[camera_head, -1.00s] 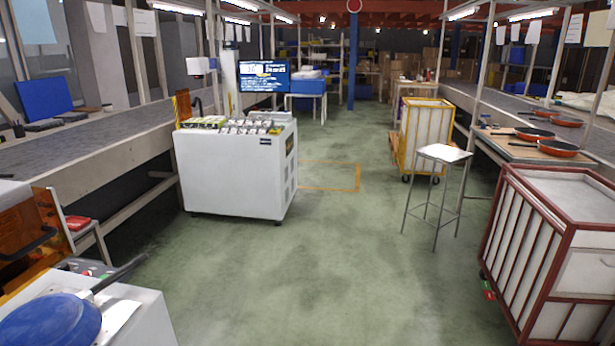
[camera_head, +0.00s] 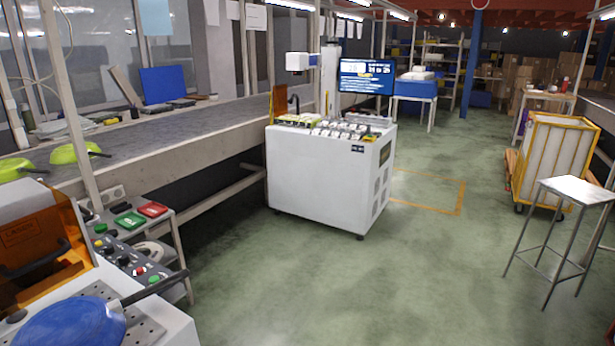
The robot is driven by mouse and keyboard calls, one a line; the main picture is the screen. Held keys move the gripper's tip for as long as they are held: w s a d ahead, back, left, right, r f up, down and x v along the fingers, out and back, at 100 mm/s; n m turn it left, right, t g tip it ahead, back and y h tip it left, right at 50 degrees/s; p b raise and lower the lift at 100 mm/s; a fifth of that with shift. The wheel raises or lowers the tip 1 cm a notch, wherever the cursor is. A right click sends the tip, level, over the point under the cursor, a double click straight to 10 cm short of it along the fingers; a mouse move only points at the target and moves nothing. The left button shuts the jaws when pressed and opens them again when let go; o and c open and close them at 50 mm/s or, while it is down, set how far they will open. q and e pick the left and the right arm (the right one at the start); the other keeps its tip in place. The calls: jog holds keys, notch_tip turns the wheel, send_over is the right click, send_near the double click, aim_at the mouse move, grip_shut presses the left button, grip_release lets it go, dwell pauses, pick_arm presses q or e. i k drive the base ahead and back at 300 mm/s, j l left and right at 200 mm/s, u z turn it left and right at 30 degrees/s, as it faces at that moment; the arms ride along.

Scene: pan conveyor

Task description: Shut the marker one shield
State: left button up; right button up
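An orange shield (camera_head: 35,245) with a dark handle belongs to the machine at the near left of the head view. It stands back behind a blue pan (camera_head: 75,322), which lies uncovered on the machine's perforated plate (camera_head: 145,333). A second, smaller orange panel (camera_head: 280,104) stands upright at the back left of the white cabinet machine in the middle. I cannot tell from a label which of the two is marker one. Neither of my grippers is in view.
A control panel (camera_head: 125,262) with buttons sits beside the near machine. A conveyor (camera_head: 190,137) runs along the left, with green pans (camera_head: 75,153) on it. The white cabinet (camera_head: 315,185) stands mid-floor. A stool (camera_head: 575,190) and yellow cart (camera_head: 550,160) are right. The floor between is clear.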

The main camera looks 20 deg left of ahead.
aim_at(69, 211)
jog(key=i+l+u, duration=0.1)
jog(key=u, duration=0.4)
jog(key=i+l+u, duration=0.2)
jog(key=u, duration=0.3)
jog(key=i+l+u, duration=0.25)
jog(key=u, duration=0.25)
jog(key=i+l+u, duration=0.1)
jog(key=l+u, duration=0.2)
jog(key=u, duration=0.2)
jog(key=i+l+u, duration=0.15)
jog(key=l+u, duration=0.2)
jog(key=i+l+u, duration=0.15)
jog(key=l+u, duration=0.2)
jog(key=i+l+u, duration=0.1)
jog(key=l+u, duration=0.3)
